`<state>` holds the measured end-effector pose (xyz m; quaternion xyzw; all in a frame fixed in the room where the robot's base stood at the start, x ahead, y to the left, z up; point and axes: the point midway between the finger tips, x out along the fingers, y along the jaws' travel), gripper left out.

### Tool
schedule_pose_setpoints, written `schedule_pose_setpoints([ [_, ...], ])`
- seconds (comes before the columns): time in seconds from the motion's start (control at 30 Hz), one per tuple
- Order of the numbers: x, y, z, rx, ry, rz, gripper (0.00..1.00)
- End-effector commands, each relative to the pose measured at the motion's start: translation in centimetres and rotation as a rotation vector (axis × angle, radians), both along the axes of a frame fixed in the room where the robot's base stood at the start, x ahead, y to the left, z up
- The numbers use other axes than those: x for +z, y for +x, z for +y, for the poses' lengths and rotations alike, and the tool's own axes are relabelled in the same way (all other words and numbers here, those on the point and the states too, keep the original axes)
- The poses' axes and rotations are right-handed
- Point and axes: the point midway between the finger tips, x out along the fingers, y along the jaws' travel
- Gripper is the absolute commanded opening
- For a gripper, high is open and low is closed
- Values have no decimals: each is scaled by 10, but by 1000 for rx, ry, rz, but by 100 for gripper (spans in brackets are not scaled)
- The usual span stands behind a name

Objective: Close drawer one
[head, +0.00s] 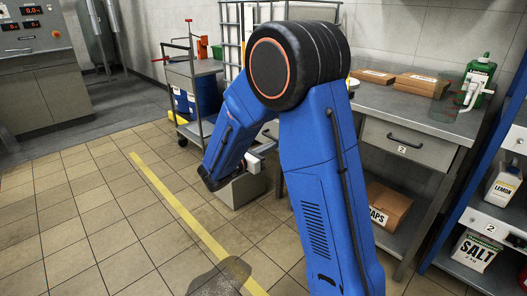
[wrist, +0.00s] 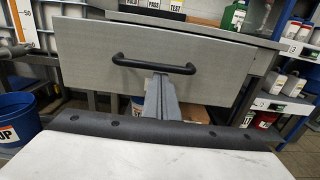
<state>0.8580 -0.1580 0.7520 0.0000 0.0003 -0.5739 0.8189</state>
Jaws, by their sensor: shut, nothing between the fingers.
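A grey drawer front with a black bar handle (wrist: 153,64) fills the upper middle of the wrist view. No number label shows on it there. In the head view, part of a drawer front (head: 268,130) shows behind my blue arm, mostly hidden; its number is not visible. How far this drawer stands out cannot be told clearly. My gripper (wrist: 160,80) is shut and empty, its grey fingers reaching up toward the drawer front just under the handle. Any contact with the front is unclear. In the head view my arm largely hides the gripper.
Drawer two (head: 406,142), labelled 2, sits flush in the bench at right. Boxes (head: 422,84) and a green bottle (head: 478,80) stand on the bench. A blue bucket (wrist: 17,117) is left of the gripper. A shelf with a SALT container (head: 476,250) is at right.

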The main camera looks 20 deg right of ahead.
Motion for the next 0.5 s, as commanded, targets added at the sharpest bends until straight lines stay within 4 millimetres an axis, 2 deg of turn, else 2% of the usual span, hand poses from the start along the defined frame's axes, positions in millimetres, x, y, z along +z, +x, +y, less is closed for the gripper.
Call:
schedule_pose_setpoints([
  [0.2,0,5,-15,-1,-1,0,0],
  [0.5,0,6,-17,0,0,0,0],
])
